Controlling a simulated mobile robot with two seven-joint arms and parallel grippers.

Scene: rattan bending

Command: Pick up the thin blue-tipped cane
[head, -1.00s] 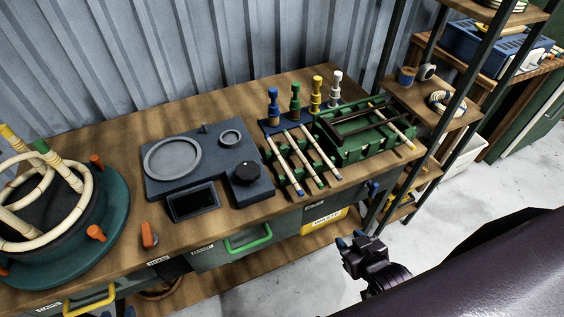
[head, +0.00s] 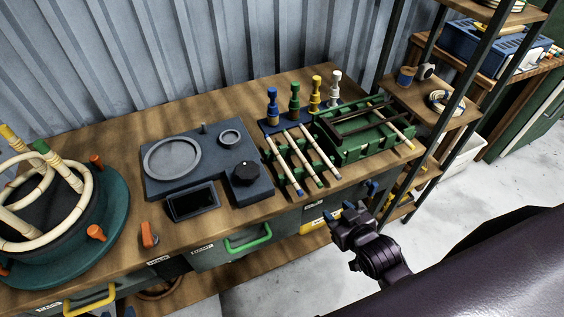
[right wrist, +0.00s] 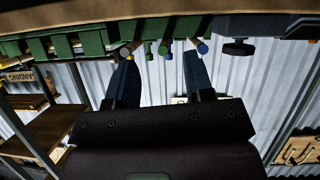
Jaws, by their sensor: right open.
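The thin blue-tipped cane (head: 285,167) is the leftmost of three pale canes lying side by side on a green rack, its blue end toward the bench's front edge. In the right wrist view a blue tip (right wrist: 203,48) shows beyond the fingers, near the right finger. My right gripper (head: 342,210) is open and empty, in front of the bench edge and right of the cane tips. In its wrist view, the open gap between the fingers (right wrist: 158,70) faces the cane ends. My left gripper is out of view.
Two other canes (head: 323,158) lie right beside it. A green tray (head: 350,150) holding a thicker cane stands to the right. A dark plate with a black knob (head: 246,170) is to the left. Coloured posts (head: 295,100) stand behind. A shelf post stands at right.

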